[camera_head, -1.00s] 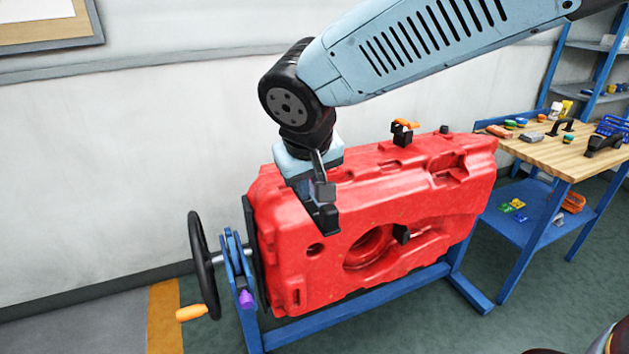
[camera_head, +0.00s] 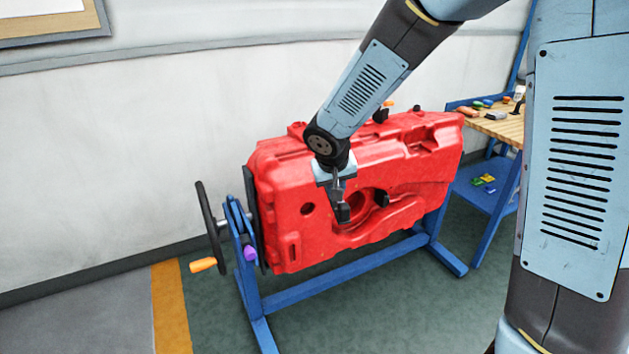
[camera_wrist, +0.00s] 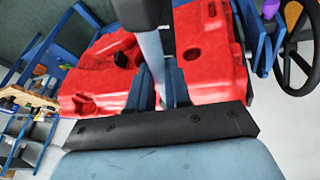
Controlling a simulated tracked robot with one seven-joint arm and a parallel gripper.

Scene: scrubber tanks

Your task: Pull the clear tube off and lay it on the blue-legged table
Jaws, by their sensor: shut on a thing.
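My gripper (camera_head: 338,188) hangs in front of the red tank's (camera_head: 280,220) near face, beside the large round recess. In the wrist view, my gripper (camera_wrist: 158,88) is shut on a pale, see-through bar that I take for the clear tube (camera_wrist: 152,50). The bar runs away from the fingers towards a black block at the top of that view. Whether the tube touches the tank cannot be told. The blue-legged table (camera_head: 509,127) has a wooden top and stands at the right, partly hidden by my arm.
The tank sits on a blue stand (camera_head: 340,277) with a black handwheel (camera_head: 207,232) and an orange handle (camera_head: 203,265) at left. Several small things lie on the table's far side and lower shelf. The floor in front is clear.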

